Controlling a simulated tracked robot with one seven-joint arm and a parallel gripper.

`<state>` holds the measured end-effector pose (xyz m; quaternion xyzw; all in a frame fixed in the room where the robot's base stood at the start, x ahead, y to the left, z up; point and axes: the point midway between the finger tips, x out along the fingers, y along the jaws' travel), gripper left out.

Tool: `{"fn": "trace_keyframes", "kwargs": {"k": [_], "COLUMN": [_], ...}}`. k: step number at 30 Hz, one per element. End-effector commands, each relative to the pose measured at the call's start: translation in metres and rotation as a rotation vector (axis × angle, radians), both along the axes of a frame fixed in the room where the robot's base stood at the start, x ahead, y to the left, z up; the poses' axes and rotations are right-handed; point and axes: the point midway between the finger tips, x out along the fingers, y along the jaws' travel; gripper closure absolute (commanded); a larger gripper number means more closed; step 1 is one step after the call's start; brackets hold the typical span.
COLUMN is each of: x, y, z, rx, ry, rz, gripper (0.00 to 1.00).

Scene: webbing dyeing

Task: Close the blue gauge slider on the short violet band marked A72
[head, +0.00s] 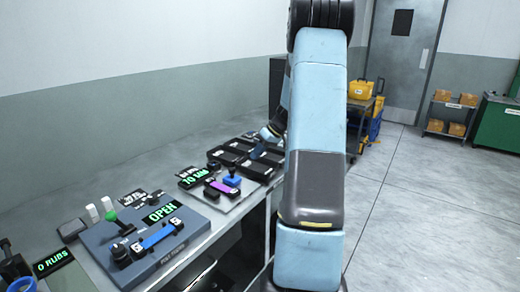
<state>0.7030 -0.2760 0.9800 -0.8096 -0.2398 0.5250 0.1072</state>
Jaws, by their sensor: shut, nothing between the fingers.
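The short violet band (219,187) lies in a gauge fixture on the bench, between dark clamps. The blue gauge slider (231,180) stands at the band's right end, with a dark knob on top. I cannot tell from here how far it is from the band, and no A72 mark can be read.
A green-lit display (193,177) stands behind the gauge. Dark trays (232,157) lie beyond it. Nearer is a grey station (165,250) with a blue band (157,236), a green-topped lever (112,216) and an OPEN display (162,212). The bench's back left is clear.

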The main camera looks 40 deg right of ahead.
Motion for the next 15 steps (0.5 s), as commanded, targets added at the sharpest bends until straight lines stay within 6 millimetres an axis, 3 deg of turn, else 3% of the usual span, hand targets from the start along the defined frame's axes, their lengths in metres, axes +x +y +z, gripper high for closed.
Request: {"fn": "trace_keyframes", "kwargs": {"k": [8, 15], "x": [0.016, 0.012], "y": [0.025, 0.055], "z": [-0.040, -0.036], "rx": [0.001, 0.000], "ry": [0.002, 0.000], "rz": [-0.001, 0.000], "gripper": [1.00, 1.00]}}
